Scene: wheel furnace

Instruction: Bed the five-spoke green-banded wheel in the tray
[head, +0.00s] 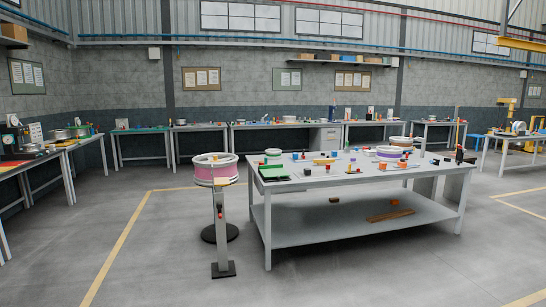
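A small wheel with a green band (273,156) sits on the left part of the middle table. It is too small here to count its spokes. A larger round green-sided thing (80,131) lies on the left bench, and I cannot tell whether it is a wheel. A dark green, open-looking item (273,173) lies at the table's front left corner; I cannot tell whether it is the tray. Neither of my grippers is in view.
The middle table (340,179) carries a purple-banded wheel (390,153) and many small items. A pink-banded wheel (214,171) rests on a stand (220,232) left of it. Benches line the walls. The floor (150,250) at front left is clear.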

